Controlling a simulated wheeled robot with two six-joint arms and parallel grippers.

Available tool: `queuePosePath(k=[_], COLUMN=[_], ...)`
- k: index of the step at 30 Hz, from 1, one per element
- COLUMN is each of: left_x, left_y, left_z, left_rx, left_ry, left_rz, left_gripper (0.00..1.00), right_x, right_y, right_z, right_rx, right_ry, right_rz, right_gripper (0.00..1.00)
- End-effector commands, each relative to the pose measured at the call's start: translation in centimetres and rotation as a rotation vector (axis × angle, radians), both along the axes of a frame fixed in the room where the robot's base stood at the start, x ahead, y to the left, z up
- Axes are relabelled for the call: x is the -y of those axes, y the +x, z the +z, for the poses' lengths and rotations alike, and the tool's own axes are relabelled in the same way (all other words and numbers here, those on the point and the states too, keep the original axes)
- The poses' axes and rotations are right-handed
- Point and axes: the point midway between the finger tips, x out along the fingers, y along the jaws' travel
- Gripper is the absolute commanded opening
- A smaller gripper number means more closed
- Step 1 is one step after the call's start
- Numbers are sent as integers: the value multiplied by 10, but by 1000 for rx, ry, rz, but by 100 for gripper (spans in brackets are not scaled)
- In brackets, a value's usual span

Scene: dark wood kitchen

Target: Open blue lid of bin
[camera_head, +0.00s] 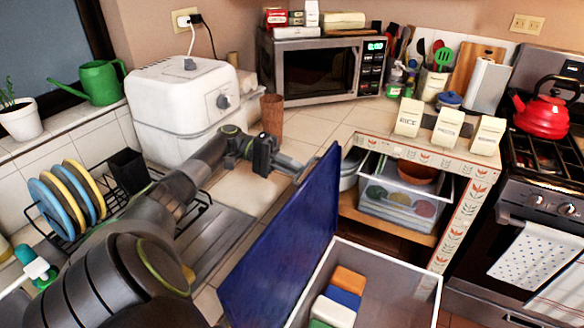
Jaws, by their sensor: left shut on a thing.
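The bin (388,257) is a pale open-topped box at the bottom of the head view, its front cut off by the frame. Its blue lid (285,238) stands steeply raised along the bin's left side, so the inside is exposed. Several coloured blocks (343,288) lie in the bin. My left gripper (303,172) is shut on the upper edge of the lid, near its far corner. The fingertips are partly hidden behind the lid. My right gripper is not in view.
The counter corner (470,165) with white packets and a clear drawer (400,210) stand just behind the bin. The stove (520,200) is at the right.

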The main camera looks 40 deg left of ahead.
Motion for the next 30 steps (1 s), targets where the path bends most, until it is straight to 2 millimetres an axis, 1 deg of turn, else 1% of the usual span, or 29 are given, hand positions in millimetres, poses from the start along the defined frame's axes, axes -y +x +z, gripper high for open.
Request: queuePosePath(k=[1,5,6,27,30], left_x=[1,1,1,0,0], left_y=[-6,-5,-5,-3,-3], left_z=[-16,-16,-15,-9,-5], left_rx=[-27,-27,-26,-18,-16], left_ry=[12,13,14,15,15], left_rz=[-7,-6,-5,-2,-3], left_gripper=[13,30,32,32,32], right_x=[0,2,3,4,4], right_y=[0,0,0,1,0], right_z=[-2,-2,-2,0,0], right_rx=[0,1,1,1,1], right_ry=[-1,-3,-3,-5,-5], right_rz=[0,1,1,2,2], right_gripper=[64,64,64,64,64])
